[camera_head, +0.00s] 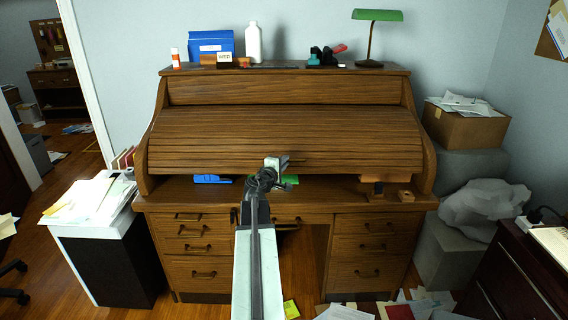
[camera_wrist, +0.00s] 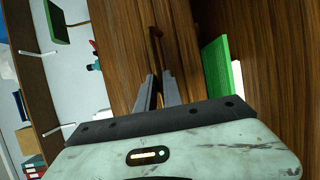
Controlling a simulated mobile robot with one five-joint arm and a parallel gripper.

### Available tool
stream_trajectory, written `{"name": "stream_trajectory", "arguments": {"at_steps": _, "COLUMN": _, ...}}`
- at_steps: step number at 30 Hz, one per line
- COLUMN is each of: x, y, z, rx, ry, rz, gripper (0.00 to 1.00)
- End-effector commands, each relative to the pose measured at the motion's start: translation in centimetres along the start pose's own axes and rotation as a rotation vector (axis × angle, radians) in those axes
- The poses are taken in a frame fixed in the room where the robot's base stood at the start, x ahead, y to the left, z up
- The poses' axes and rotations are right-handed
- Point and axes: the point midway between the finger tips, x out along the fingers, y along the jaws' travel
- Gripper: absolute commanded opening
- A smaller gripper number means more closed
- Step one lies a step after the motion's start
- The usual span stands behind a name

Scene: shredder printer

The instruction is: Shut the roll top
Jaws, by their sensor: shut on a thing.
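The wooden roll top (camera_head: 215,140) of the desk is partly down. Its lower edge hangs above the desktop (camera_head: 330,190), leaving a gap along the width. A small handle sits near the lower middle of the roll top; part of it shows beyond my fingertips in the wrist view (camera_wrist: 155,42). My gripper (camera_head: 283,161) is at the middle of the roll top, near its lower edge. In the wrist view, my fingers (camera_wrist: 160,77) close on the handle; the exact contact is hard to see.
In the gap are a blue item (camera_head: 212,179), a green item (camera_head: 291,179) and wooden pieces (camera_head: 385,179). A green lamp (camera_head: 377,16), a white bottle (camera_head: 253,42) and a blue box (camera_head: 211,43) stand on top. Papers (camera_head: 345,312) litter the floor.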

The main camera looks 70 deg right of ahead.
Motion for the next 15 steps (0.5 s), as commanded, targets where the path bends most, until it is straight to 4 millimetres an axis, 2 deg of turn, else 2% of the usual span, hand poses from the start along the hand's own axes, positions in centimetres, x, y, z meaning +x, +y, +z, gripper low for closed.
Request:
{"name": "stream_trajectory", "arguments": {"at_steps": 11, "x": -0.1, "y": -0.1, "z": -0.1, "rx": 0.000, "ry": 0.002, "rz": 0.000, "gripper": 0.00}}
{"name": "stream_trajectory", "arguments": {"at_steps": 15, "x": -0.3, "y": -1.3, "z": 0.0, "rx": 0.000, "ry": 0.002, "rz": 0.000, "gripper": 0.00}}
